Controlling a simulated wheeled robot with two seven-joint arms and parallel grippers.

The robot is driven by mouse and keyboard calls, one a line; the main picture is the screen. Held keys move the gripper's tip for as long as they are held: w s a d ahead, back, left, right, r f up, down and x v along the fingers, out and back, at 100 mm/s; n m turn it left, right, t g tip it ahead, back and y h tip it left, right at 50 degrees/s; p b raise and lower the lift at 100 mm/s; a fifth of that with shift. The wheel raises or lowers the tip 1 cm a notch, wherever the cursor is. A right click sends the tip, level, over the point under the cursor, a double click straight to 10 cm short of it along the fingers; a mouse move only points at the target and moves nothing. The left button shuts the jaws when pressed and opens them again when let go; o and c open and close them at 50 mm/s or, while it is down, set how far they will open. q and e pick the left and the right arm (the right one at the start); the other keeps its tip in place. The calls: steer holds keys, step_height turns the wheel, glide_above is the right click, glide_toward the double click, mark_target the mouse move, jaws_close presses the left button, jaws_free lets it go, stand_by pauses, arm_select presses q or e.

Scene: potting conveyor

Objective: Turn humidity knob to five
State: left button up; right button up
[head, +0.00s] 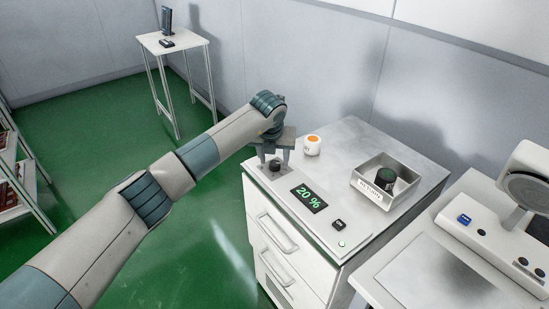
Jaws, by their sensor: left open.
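The humidity knob appears to be the small dark knob (274,166) at the left end of the panel on the white cabinet (362,137). My left gripper (273,162) points down over this knob, with its open fingers on either side of it. I cannot tell whether the fingers touch it. The knob's scale is too small to read. A display (309,198) on the same panel reads 20 % in green. My right gripper is not in view.
A metal tray (361,189) holds a dark round container (385,178). A black button (338,224) and a green light (341,244) are at the panel's right end. Another machine (490,237) stands at right.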

arm_select(q)
steer(key=shift+x, duration=0.9)
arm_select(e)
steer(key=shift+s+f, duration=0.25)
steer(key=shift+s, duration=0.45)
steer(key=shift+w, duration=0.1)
arm_select(q)
steer(key=shift+c, duration=1.1)
steer(key=c, duration=0.8)
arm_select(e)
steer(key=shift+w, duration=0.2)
